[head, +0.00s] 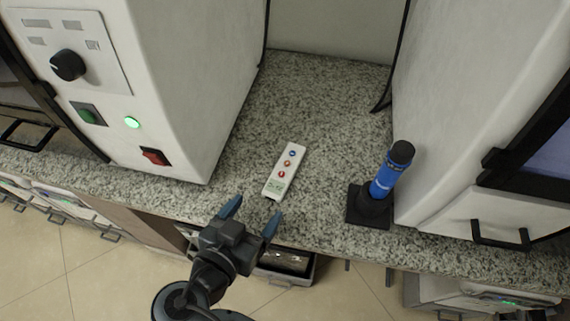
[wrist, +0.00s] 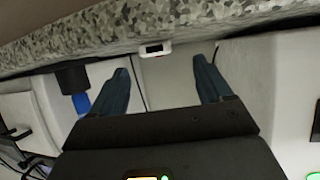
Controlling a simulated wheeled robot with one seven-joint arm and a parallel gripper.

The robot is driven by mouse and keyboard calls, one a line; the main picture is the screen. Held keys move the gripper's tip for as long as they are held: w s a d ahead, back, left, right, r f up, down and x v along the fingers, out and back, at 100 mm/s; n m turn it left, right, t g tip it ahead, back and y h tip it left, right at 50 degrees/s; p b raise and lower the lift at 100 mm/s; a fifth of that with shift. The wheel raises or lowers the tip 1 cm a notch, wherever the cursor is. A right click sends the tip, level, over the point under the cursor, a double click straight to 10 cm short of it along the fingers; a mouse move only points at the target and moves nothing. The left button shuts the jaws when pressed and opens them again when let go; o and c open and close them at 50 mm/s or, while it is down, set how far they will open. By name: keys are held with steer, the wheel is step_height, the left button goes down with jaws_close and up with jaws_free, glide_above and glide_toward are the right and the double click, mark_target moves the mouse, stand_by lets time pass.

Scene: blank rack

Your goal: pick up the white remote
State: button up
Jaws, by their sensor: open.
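The white remote (head: 284,172) lies flat on the speckled granite counter between two white machines. It has a few red and blue buttons and a greenish display at its near end. My gripper (head: 251,213) is open and empty at the counter's front edge, just short of the remote's near end and slightly left of it. In the wrist view, which appears upside down, only the near end of the remote (wrist: 155,48) shows, beyond and between my open fingers (wrist: 161,72). The fingers are apart from it.
A blue-and-black cylindrical device (head: 386,180) stands tilted in a black base to the right of the remote. A white machine with a knob and buttons (head: 165,75) stands left, another white machine (head: 465,110) right. The granite counter (head: 318,95) behind the remote is clear. An open drawer (head: 288,262) sits below.

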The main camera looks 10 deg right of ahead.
mark_target(272, 192)
steer(key=x, duration=0.2)
steer(key=p+x, duration=0.1)
steer(key=x, duration=0.2)
steer(key=shift+w+d, duration=0.1)
steer(key=shift+d, duration=0.35)
steer(key=shift+c, duration=0.3)
steer(key=c, duration=1.1)
steer(key=shift+c, duration=0.2)
